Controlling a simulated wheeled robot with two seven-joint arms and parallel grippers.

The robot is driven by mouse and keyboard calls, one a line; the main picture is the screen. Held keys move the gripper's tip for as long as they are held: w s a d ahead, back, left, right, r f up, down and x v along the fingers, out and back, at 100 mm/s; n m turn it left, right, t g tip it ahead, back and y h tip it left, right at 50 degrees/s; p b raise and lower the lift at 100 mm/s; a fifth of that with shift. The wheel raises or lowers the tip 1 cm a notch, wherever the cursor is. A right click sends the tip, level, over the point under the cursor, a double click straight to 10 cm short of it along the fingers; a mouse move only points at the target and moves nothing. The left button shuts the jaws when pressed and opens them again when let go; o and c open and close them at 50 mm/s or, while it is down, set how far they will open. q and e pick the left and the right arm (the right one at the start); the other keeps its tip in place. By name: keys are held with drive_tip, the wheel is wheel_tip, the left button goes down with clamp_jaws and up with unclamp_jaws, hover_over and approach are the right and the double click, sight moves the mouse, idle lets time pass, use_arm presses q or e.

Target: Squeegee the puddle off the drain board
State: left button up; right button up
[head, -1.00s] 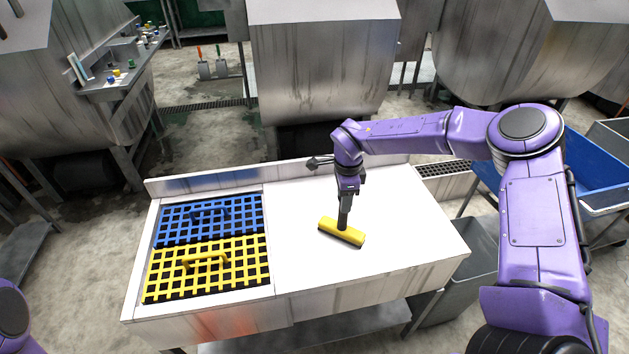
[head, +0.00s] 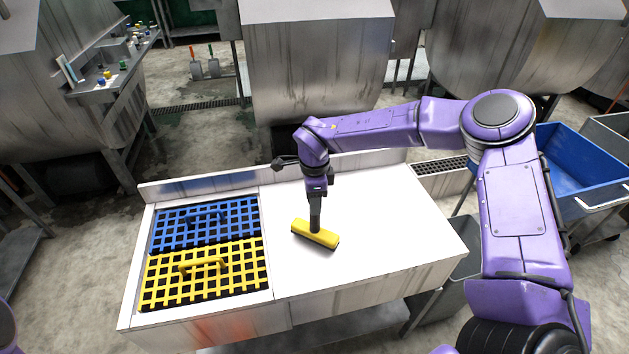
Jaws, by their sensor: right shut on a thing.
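The white drain board (head: 400,225) fills the right part of the bench. A yellow squeegee (head: 316,234) with a dark lower edge is on or just above the board, left of its middle. My right gripper (head: 315,222) is shut on the squeegee from above, with the arm reaching in from the right. I cannot make out a puddle on the white surface. My left gripper is out of view.
A blue grate (head: 215,209) and a yellow grate (head: 190,289), each with a handle, lie in the bench's left part, beside the board. A raised ledge runs along the back. The board's right half is clear. A blue bin (head: 575,160) stands at the right.

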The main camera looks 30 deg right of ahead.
wheel_tip(320, 180, up, 3)
drive_tip(key=shift+s+a+p, duration=0.1)
drive_tip(key=shift+s+p, duration=0.05)
drive_tip(key=shift+p, duration=0.9)
wheel_tip(320, 180, up, 2)
drive_tip(key=shift+r+p, duration=0.1)
drive_tip(key=shift+p, duration=0.75)
drive_tip(key=shift+r+p, duration=0.35)
drive_tip(key=shift+r, duration=0.1)
